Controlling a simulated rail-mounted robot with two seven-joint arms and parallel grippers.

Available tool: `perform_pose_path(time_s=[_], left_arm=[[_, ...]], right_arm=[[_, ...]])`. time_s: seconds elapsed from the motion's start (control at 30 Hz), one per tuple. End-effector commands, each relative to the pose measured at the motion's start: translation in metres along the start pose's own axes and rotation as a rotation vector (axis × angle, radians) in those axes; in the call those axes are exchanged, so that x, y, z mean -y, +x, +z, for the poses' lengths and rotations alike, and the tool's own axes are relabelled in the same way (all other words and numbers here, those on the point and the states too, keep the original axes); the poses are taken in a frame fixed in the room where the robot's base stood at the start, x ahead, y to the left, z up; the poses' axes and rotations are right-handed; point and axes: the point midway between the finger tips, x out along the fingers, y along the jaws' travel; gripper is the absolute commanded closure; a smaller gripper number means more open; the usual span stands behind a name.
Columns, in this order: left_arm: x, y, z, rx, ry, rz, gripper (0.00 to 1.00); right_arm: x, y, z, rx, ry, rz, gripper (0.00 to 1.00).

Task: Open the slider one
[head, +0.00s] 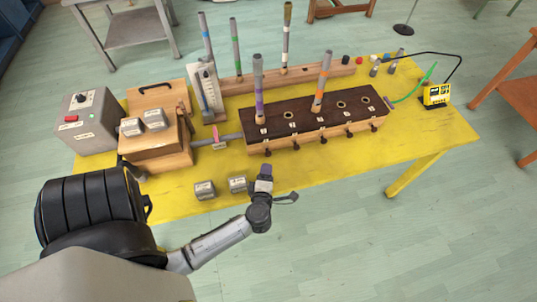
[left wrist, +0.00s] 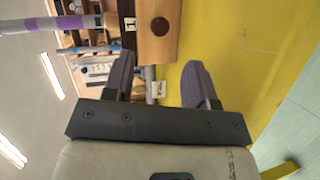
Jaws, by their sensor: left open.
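The dark brown wooden chest (head: 345,112) stands on the yellow table, with a row of small slider knobs along its front. The leftmost knob, slider one (head: 267,152), also shows in the left wrist view as a dark round knob (left wrist: 160,26) beside a label reading 1 (left wrist: 130,24). My left gripper (head: 265,170) is in front of and below that knob, over the table's front edge. In the left wrist view its two fingers (left wrist: 158,85) are apart with nothing gripped, and the knob lies beyond them, apart from them. My right gripper is not in view.
A purple-banded pipe (head: 258,85) and an orange-banded pipe (head: 321,82) stand upright in the chest top. Two small grey blocks (head: 205,190) (head: 238,184) lie left of my gripper. A wooden bellows box (head: 155,145) is at left. The table's front right (head: 400,155) is clear.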

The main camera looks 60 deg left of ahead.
Motion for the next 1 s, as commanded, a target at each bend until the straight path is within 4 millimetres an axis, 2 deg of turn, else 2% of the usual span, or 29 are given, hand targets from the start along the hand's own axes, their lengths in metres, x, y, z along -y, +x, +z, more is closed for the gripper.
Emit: perform_pose_path(time_s=[0.03, 0.2, 0.5, 0.7, 1.0], left_arm=[[0.0, 0.012, 0.0, -0.001, 0.002, 0.003, 0.48], [0.0, 0.043, 0.0, 0.001, 0.002, 0.003, 0.48], [0.001, 0.083, 0.0, 0.001, 0.002, 0.001, 0.48], [0.0, 0.094, 0.0, 0.002, 0.0, 0.001, 0.48], [0.0, 0.096, 0.0, 0.001, 0.001, 0.0, 0.48]], right_arm=[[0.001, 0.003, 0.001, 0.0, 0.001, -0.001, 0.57], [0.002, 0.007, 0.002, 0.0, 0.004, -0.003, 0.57], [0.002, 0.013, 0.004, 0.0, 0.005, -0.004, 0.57], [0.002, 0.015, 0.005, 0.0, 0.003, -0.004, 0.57], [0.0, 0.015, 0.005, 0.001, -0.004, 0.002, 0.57]])
